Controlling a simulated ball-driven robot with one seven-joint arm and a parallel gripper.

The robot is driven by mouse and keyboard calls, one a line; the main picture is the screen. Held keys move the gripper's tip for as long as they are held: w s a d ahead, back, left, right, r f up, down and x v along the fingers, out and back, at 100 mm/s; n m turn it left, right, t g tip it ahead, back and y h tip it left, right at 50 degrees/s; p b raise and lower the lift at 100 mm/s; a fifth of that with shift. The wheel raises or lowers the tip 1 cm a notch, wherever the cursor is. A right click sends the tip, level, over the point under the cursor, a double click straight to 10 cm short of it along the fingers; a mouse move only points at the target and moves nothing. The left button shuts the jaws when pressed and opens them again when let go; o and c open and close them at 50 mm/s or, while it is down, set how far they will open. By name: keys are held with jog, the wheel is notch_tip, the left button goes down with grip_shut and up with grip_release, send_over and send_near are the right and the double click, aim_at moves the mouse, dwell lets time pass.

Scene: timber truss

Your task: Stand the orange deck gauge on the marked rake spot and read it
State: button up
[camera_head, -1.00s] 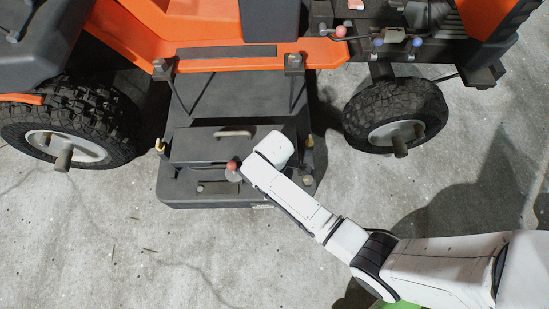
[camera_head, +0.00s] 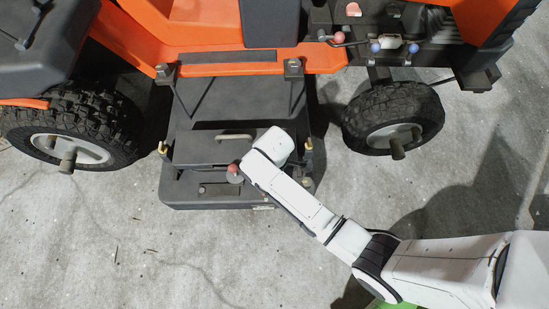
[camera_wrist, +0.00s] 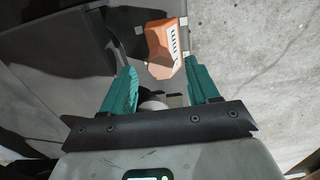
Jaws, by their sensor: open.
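The orange deck gauge (camera_wrist: 164,48), with white marks on its face, shows in the wrist view beyond my fingertips, near the edge of a dark grey surface. My gripper (camera_wrist: 160,66) is open, with its two teal fingers apart on either side of the gauge's near end. I cannot tell whether either finger touches it. In the head view the end of my arm is over the right part of the mower deck (camera_head: 235,196). My fingers and the gauge are hidden there. I cannot make out the marked rake spot for sure.
The orange mower stands on concrete (camera_head: 120,250). Its rear tyre (camera_head: 80,125) and front tyre (camera_head: 393,115) flank the deck. A red knob (camera_head: 233,168) on a lever is close to my arm's end. A handle (camera_head: 234,137) rises from the deck cover. The concrete in front is mostly clear.

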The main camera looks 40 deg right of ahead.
notch_tip(320, 180, up, 8)
jog(key=p, duration=0.3)
jog(key=s+d+r+m, duration=0.4)
jog(key=s+r+m, duration=0.1)
jog(key=s, duration=0.3)
jog(key=s+d+r+m+t, duration=0.1)
jog(key=s+d+r+m, duration=0.2)
jog(key=s+r+m, duration=0.2)
jog(key=s+m, duration=0.1)
jog(key=s, duration=0.2)
jog(key=shift+s+d+r, duration=0.3)
jog(key=shift+d+r, duration=0.1)
notch_tip(320, 180, up, 29)
jog(key=p, duration=2.8)
jog(key=shift+p, duration=0.4)
jog(key=shift+f, duration=0.15)
